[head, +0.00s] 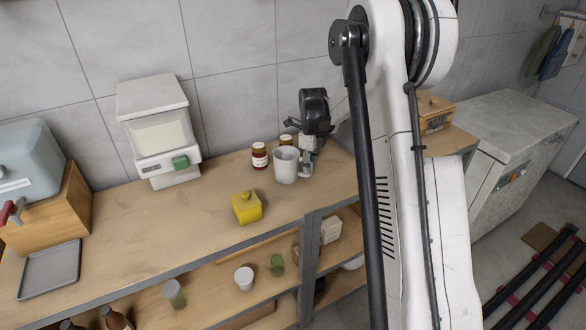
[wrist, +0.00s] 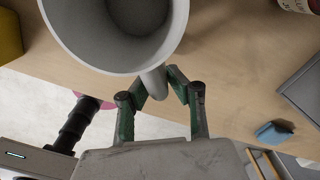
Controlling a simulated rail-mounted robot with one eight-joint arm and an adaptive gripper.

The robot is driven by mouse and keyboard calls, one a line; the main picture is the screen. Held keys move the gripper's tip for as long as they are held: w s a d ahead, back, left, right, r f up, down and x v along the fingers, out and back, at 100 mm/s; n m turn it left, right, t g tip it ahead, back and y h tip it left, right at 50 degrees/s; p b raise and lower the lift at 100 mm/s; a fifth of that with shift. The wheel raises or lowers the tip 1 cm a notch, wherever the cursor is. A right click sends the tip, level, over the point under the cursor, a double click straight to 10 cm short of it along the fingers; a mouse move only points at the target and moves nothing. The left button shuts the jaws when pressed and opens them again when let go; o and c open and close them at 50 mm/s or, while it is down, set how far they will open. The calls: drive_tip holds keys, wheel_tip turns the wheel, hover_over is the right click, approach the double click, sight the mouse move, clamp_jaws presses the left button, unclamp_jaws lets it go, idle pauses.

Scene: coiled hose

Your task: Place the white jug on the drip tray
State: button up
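The white jug (head: 286,166) is upright at the right part of the wooden counter, in front of a red jar; I cannot tell whether it touches the counter. In the wrist view the jug (wrist: 85,35) fills the upper left, its open mouth showing an empty grey inside. My gripper (wrist: 157,82) has its two green-and-black fingers on either side of the jug's handle, apparently closed on it. In the head view my gripper (head: 308,148) is right of the jug and partly hidden. The drip tray (head: 50,270), flat and grey, lies empty at the counter's far left.
A yellow block-like container (head: 246,207) stands on the counter between jug and tray. A white dispenser (head: 158,132) stands at the back. A tank on a wooden stand (head: 52,211) with taps is behind the tray. A red-labelled jar (head: 259,156) is close to the jug.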

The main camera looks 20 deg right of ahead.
drive_tip(key=shift+r, duration=0.1)
clamp_jaws()
drive_tip(key=shift+r, duration=0.5)
wheel_tip(320, 180, up, 3)
drive_tip(key=shift+f+b, duration=0.1)
drive_tip(key=shift+b, duration=0.25)
drive_tip(key=s+a+r+b, duration=0.1)
drive_tip(key=s+a+r, duration=0.4)
drive_tip(key=a, duration=0.5)
wheel_tip(320, 180, up, 2)
drive_tip(key=shift+s, duration=0.3)
